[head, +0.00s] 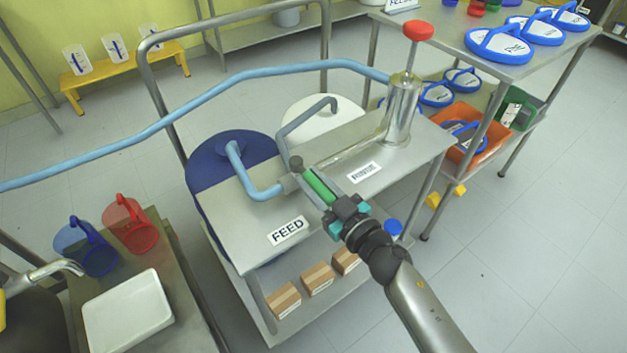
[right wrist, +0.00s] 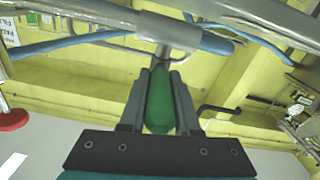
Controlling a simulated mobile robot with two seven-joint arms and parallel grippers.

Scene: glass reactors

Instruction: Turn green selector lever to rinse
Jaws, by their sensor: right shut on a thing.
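The green selector lever (head: 316,184) sticks out from the valve (head: 297,168) on the steel cart top and points toward the front right, between the "FEED" label (head: 287,231) and the "RINSE" label (head: 364,172). My right gripper (head: 322,189) has its fingers along both sides of the lever and is shut on it. In the right wrist view the lever (right wrist: 160,98) lies between the two dark fingers, with the grey valve pipe beyond it. My left gripper is not in view.
A blue hose (head: 245,78) runs across behind the cart. A steel cylinder with a red knob (head: 418,30) stands at the cart top's right end. Bent pipes rise behind the valve. A side table with a white tray (head: 128,310) and jugs is at left.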

